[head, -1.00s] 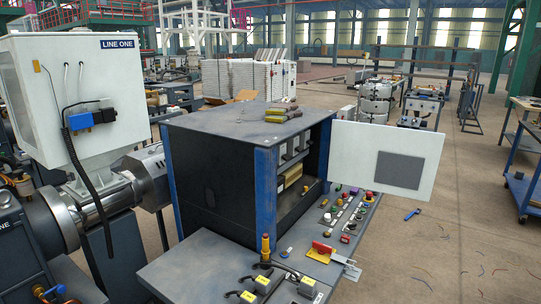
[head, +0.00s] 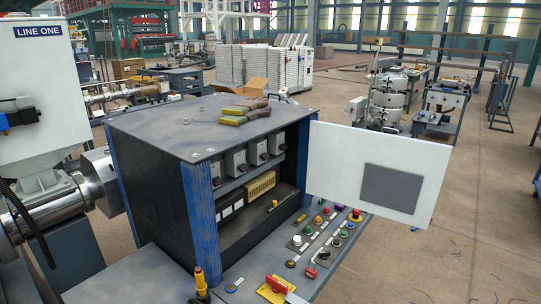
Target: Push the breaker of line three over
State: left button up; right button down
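A dark cabinet with blue corner posts (head: 200,215) stands open on its front side. Inside, under the top, runs a row of several grey breakers (head: 237,161), each with a dark part on its face. Their labels are too small to read, so I cannot tell which one is for line three, nor which way each lever points. The white cabinet door (head: 335,165) with a grey panel on it is swung open to the right. Neither of my grippers is in view.
Gloves (head: 240,112) lie on the cabinet top. The LINE ONE machine (head: 40,90) is at left.

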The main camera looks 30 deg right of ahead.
aim_at(265, 157)
jog(key=i+l, duration=0.1)
jog(key=l, duration=0.8)
jog(key=i+l, duration=0.1)
jog(key=l, duration=0.8)
jog(key=u, duration=0.05)
